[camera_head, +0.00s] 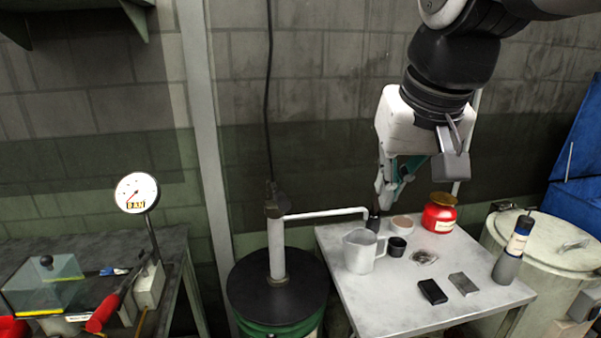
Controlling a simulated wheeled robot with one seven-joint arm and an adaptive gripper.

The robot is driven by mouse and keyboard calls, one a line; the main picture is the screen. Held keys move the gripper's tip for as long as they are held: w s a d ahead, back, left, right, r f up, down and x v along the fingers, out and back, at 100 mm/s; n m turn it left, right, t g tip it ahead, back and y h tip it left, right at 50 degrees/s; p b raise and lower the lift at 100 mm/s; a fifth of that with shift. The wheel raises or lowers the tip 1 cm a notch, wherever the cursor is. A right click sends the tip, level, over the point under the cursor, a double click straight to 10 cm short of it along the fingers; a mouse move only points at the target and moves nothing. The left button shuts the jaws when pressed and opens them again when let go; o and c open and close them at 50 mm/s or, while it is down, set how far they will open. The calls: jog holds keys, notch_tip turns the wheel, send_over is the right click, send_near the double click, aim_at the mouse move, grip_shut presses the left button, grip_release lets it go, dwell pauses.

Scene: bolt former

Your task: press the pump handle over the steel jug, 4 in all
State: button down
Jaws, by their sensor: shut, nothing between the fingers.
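A hand pump (278,248) stands upright on the black lid of a drum. Its dark top (271,198), where the handle seems to be, is small and unclear. A pale spout pipe (325,214) runs right from the pump towards the table. A light grey jug (358,256) with a handle on its right stands upright on the table near the pipe's end. The picture does not show clearly whether the pipe's mouth is over it. My gripper (384,202) is shut and empty, pointing down above the table's back edge, right of the pump and apart from its top.
The table (385,310) also bears a black cup (397,247), a red jar (438,218), dark and grey blocks and a grey bottle (509,255). The drum lid (258,290) is otherwise clear. A bench with a gauge (137,193) and red-handled lever (103,314) stands left.

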jog(key=w+a+r+y+p, duration=0.1)
jog(key=w+a+r+y, duration=0.1)
jog(key=w+a+r, duration=0.5)
jog(key=w+a, duration=0.4)
jog(key=shift+w+a+n+p, duration=0.25)
jog(key=shift+a+n+p, duration=0.05)
jog(key=shift+a+p, duration=0.1)
send_over(283, 193)
jog(key=d, duration=0.2)
notch_tip(283, 193, down, 9)
jog(key=f, duration=0.1)
jog(key=s+f, duration=0.1)
jog(key=s+f+p, duration=0.1)
jog(key=shift+a+f, duration=0.3)
jog(key=shift+a, duration=0.1)
